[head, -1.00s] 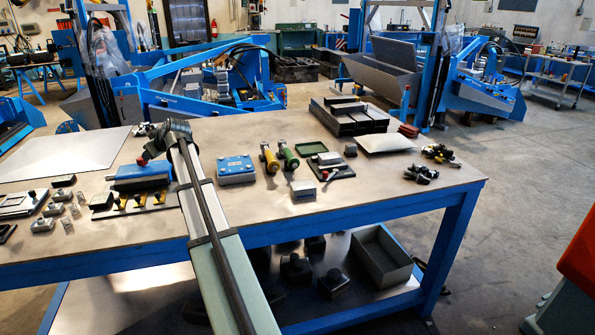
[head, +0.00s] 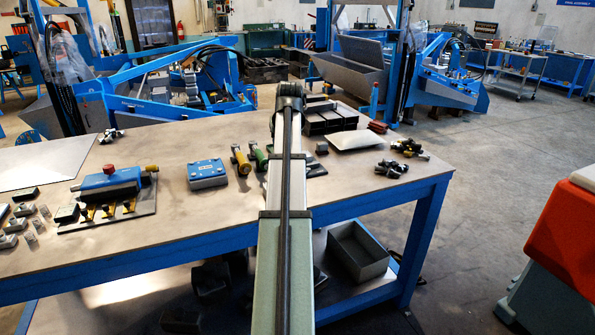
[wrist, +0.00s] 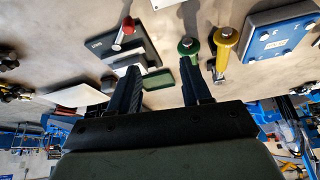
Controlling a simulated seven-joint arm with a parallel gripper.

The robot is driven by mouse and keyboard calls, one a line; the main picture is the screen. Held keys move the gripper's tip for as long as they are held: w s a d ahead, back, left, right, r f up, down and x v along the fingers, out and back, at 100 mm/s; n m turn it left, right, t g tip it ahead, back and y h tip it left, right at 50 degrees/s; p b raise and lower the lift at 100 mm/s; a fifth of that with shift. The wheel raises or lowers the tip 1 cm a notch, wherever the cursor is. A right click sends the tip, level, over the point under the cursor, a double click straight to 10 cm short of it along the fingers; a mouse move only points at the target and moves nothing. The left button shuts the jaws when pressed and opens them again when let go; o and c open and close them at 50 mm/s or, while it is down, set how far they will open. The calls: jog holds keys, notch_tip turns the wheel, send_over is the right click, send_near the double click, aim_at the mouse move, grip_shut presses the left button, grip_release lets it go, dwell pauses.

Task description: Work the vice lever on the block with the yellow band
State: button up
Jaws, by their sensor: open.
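A dark plate (wrist: 148,45) with a red-knobbed lever (wrist: 125,29) lies at the upper left of the wrist view and looks like the vice. In the head view my arm hides most of it; a dark edge (head: 316,166) shows. A pale block (wrist: 128,68) sits at its near edge, partly behind my left finger. I cannot make out a yellow band on it. My gripper (wrist: 158,70) is open and empty, pointing at the table, with the lever to the upper left of its fingers. In the head view the gripper is hidden behind my arm.
Green-handled (wrist: 188,47) and yellow-handled (wrist: 225,42) tools lie to the right, then a blue box (wrist: 282,40). A blue fixture (head: 108,183) with a red knob stands left. A black divided tray (head: 335,120) is at the back.

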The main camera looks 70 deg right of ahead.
jog(key=s+m, duration=0.1)
jog(key=s, duration=0.4)
jog(key=shift+g, duration=0.4)
jog(key=x, duration=1.3)
jog(key=shift+w+d+f, duration=0.15)
jog(key=shift+d+f, duration=0.05)
jog(key=shift+d, duration=0.25)
grip_shut()
